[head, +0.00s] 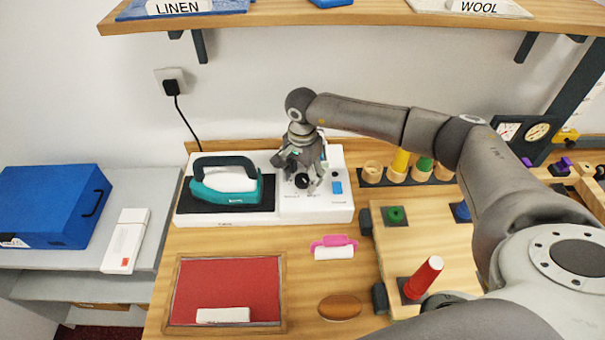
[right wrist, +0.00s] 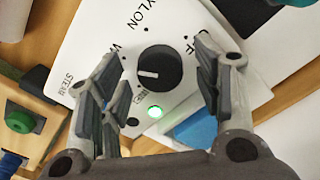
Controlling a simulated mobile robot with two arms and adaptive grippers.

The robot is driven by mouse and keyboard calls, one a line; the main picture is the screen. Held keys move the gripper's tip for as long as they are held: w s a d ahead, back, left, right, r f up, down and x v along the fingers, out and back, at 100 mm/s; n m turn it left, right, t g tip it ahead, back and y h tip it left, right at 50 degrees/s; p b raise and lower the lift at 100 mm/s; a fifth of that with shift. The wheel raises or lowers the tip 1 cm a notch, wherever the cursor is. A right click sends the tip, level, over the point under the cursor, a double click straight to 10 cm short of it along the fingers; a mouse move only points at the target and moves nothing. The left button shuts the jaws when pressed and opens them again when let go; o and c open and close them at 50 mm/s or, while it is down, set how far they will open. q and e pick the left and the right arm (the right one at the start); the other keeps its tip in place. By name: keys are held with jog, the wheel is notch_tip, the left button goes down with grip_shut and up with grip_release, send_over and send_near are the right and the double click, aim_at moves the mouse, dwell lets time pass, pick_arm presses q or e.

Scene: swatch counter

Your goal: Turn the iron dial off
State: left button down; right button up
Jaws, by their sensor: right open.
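The black iron dial (right wrist: 160,70) sits on a white panel, with its white mark toward the left in the right wrist view. Labels including NYLON and a partly hidden OFF ring it. The dial also shows in the head view (head: 302,181). The teal iron (head: 228,190) rests on the dark left part of the white station (head: 325,207). My left gripper is not in view.
A blue switch (head: 337,188) lies right of the dial. Wooden cups with coloured pegs (head: 397,172) stand further right. A shelf (head: 340,17) hangs above.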

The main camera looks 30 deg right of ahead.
jog(key=c, duration=1)
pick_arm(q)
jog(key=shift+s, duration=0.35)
pick_arm(e)
jog(key=shift+c, duration=0.2)
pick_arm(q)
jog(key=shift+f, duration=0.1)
